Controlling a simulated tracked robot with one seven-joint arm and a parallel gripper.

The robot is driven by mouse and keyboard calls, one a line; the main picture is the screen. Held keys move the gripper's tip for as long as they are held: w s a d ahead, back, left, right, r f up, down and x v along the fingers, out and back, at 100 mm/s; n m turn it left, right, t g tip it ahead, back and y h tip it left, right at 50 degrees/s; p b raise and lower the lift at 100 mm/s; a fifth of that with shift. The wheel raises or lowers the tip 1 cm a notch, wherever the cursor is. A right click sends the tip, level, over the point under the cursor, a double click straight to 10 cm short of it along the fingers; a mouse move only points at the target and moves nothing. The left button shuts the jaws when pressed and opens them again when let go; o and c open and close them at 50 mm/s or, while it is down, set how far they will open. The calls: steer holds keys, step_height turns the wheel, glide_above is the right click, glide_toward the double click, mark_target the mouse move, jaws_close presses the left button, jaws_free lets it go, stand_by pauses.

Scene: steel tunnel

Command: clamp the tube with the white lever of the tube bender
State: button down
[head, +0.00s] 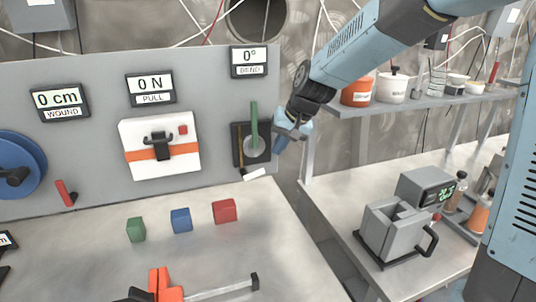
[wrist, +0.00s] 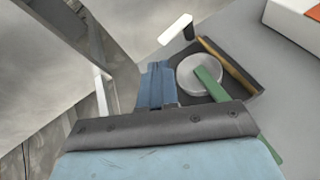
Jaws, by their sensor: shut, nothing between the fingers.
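The tube bender is on the upright grey panel, with a black plate (head: 237,140), a round grey disc (head: 255,147) and a green handle (head: 254,118) pointing up. The brown tube (head: 241,146) runs along the disc's left side; in the wrist view (wrist: 230,62) it lies beyond the disc. The white lever (head: 255,174) sticks out at the bender's lower edge; it shows in the wrist view (wrist: 174,28) beside the tube's end, apart from the tube. My gripper (head: 281,145) is shut and empty, just right of the disc. Its blue fingers (wrist: 157,68) are apart from the lever.
The display (head: 249,61) above the bender reads 0°. A white box with an orange band (head: 160,148) is left on the panel. Green (head: 136,229), blue (head: 181,220) and red (head: 224,211) blocks stand on the bench. A shelf (head: 430,101) with containers is at right.

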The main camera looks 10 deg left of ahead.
steer(key=shift+s+d+r, duration=0.15)
steer(key=shift+d+r, duration=0.85)
steer(key=shift+d, duration=0.15)
